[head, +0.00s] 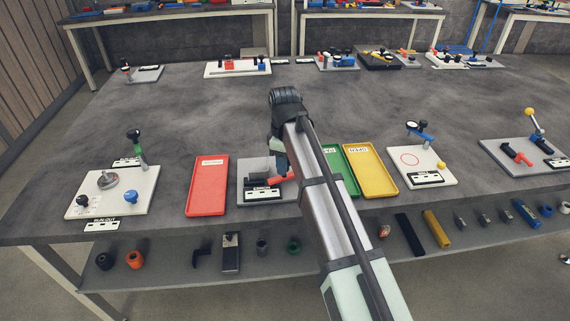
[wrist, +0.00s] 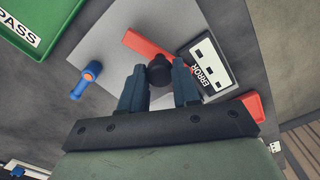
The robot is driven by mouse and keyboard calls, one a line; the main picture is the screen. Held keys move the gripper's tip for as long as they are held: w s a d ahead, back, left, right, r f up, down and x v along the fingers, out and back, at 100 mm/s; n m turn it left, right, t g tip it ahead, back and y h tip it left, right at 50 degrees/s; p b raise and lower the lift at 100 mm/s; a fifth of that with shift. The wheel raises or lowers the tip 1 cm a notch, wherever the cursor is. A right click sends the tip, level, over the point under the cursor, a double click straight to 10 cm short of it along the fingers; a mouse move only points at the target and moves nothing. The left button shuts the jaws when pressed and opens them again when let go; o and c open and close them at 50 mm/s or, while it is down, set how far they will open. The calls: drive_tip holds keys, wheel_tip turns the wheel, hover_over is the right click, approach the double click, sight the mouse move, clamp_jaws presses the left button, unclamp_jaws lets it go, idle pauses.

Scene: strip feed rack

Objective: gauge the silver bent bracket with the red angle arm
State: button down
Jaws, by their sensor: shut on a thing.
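My gripper (wrist: 161,88) is shut on the black knob (wrist: 159,69) of the red angle arm (wrist: 141,44), with one finger on each side of it. The arm lies over a grey base plate (wrist: 113,37), next to a white label reading ERROR (wrist: 207,67). In the head view the red arm (head: 282,178) shows just below my gripper (head: 281,168), on the same plate (head: 244,181). A grey piece (head: 258,166) stands on that plate behind the label; I cannot tell whether it is the silver bent bracket. My gripper and forearm hide part of the station.
A red tray (head: 208,187) lies left of the station; green (head: 341,172) and yellow (head: 371,172) trays lie right. A blue handle with an orange end (wrist: 88,78) sits by the plate's edge. Other fixtures line the bench, and loose parts lie on the shelf below.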

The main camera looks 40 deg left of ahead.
drive_tip(key=n, duration=0.1)
drive_tip(key=a+n, duration=0.1)
drive_tip(key=n, duration=0.1)
drive_tip(key=shift+w+a+n, duration=0.15)
drive_tip(key=shift+w+n, duration=0.1)
drive_tip(key=shift+n, duration=0.15)
drive_tip(key=n, duration=0.1)
drive_tip(key=a+n, duration=0.1)
drive_tip(key=n, duration=0.1)
drive_tip(key=shift+a+n, duration=0.1)
drive_tip(key=shift+n, duration=0.2)
drive_tip(key=n, duration=0.2)
drive_tip(key=a+n, duration=0.1)
drive_tip(key=shift+s+n, duration=0.25)
drive_tip(key=shift+n, duration=0.05)
drive_tip(key=shift+s+a+n, duration=0.2)
drive_tip(key=shift+a+n, duration=0.05)
drive_tip(key=shift+n, duration=0.7)
drive_tip(key=shift+s+a+n, duration=0.15)
drive_tip(key=shift+a+n, duration=0.1)
drive_tip(key=shift+n, duration=0.7)
drive_tip(key=c, duration=0.8)
unclamp_jaws()
drive_tip(key=shift+r, duration=0.1)
